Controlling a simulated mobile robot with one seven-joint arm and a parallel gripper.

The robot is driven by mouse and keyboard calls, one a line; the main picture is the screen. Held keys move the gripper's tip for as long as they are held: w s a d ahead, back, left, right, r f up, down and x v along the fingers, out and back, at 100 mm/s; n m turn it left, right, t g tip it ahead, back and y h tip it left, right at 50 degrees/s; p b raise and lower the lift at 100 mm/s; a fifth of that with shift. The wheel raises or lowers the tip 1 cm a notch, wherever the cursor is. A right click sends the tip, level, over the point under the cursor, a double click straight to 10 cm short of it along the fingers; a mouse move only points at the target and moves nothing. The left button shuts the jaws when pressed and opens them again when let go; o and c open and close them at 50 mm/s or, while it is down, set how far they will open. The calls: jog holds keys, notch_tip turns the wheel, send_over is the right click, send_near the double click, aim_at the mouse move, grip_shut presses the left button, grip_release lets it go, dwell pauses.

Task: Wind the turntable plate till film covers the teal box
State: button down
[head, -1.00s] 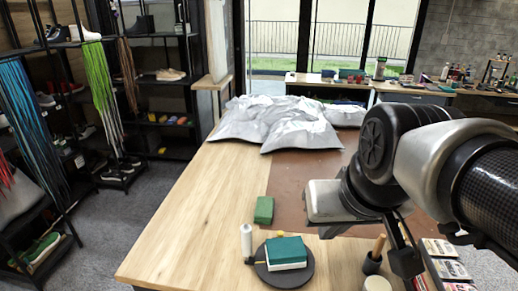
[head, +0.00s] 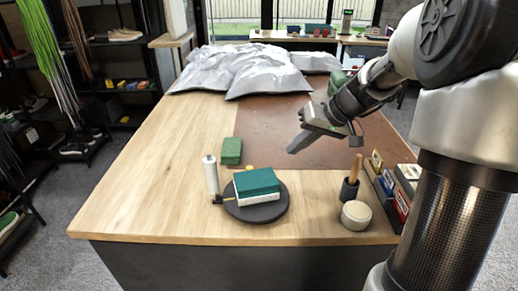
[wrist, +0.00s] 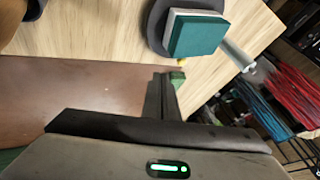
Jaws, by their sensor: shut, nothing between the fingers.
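The teal box (head: 257,181), with a white lower part, sits on the dark round turntable plate (head: 265,213). Its teal top looks bare. A white film roll (head: 211,178) stands upright at the plate's left edge, with a small yellow piece beside it. The wrist view also shows the teal box (wrist: 198,36), the plate (wrist: 156,25) and the roll (wrist: 236,55). My gripper (head: 291,149) is shut and empty, above the brown mat's near edge, behind and right of the plate. In the wrist view my gripper (wrist: 163,78) shows its fingers together.
A green block (head: 232,151) lies behind the roll. A wooden-handled tool in a dark cup (head: 350,189), a round pale jar (head: 356,215) and a rack of small boxes (head: 397,195) stand at the right. Grey crumpled bags (head: 250,70) cover the table's back. The table's left side is clear.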

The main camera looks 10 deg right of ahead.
jog(key=x, duration=1)
jog(key=shift+w+a+f+b, duration=0.1)
jog(key=shift+a+f+b, duration=0.05)
jog(key=shift+a+b, duration=0.15)
jog(key=a, duration=0.2)
jog(key=shift+a, duration=0.25)
jog(key=shift+w+a, duration=0.1)
jog(key=shift+a, duration=0.5)
jog(key=shift+w+a+n, duration=0.15)
jog(key=shift+n, duration=0.15)
